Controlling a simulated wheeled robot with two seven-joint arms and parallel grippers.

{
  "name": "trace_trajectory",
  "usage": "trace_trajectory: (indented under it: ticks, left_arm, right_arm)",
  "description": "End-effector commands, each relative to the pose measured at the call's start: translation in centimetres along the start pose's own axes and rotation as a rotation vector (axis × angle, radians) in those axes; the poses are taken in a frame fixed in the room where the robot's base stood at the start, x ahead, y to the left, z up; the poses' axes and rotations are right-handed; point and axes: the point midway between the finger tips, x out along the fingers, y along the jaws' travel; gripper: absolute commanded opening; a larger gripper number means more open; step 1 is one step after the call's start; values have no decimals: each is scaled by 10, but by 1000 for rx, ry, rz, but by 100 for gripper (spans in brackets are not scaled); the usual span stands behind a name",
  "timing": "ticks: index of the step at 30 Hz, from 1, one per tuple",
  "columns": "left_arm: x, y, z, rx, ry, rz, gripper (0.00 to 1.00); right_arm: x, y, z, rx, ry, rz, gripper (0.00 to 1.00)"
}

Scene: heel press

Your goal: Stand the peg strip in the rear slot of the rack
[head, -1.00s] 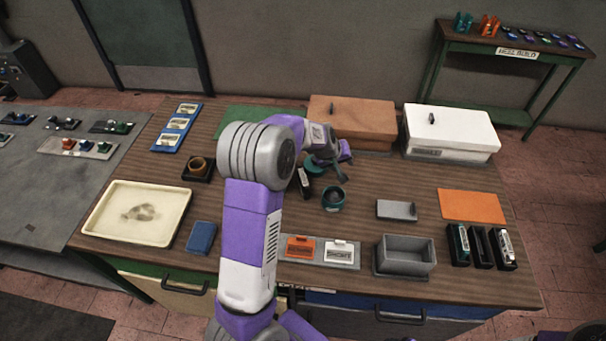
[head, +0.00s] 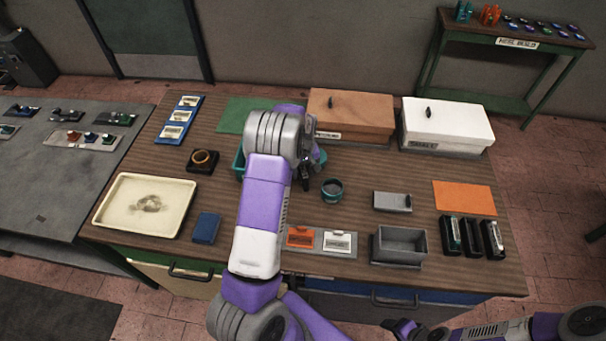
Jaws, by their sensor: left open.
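My left gripper (head: 308,182) is open above the middle of the table, mostly hidden behind its own wrist. Some teal shows beside it, too covered to name. I cannot single out the peg strip for certain; it may be hidden by my left arm. Black slotted holders (head: 473,237), which look like the rack, stand at the table's right front.
A teal round cup (head: 332,189) stands right of my left gripper. A grey open box (head: 400,244), a grey block (head: 392,201) and an orange mat (head: 464,197) lie toward the right. Brown (head: 350,117) and white (head: 447,124) lidded boxes stand at the back. A cream tray (head: 118,223) is left.

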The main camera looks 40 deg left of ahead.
Motion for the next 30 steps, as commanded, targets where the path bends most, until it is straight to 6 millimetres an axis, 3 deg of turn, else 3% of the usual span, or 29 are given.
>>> trace_trajectory:
  ticks: [4, 12, 21, 30]
  left_arm:
    - [16, 0, 0, 0, 0, 1, 49]
    - [17, 0, 0, 0, 1, 3, 47]
    - [17, 0, 0, 0, 1, 3, 1]
    - [15, 0, -1, 0, 2, 3, 0]
  right_arm:
    - [0, 0, 0, 0, 0, 0, 65]
    - [0, 0, 0, 0, 0, 0, 65]
    - [0, 0, 0, 0, 0, 0, 65]
    - [0, 0, 0, 0, 0, 0, 65]
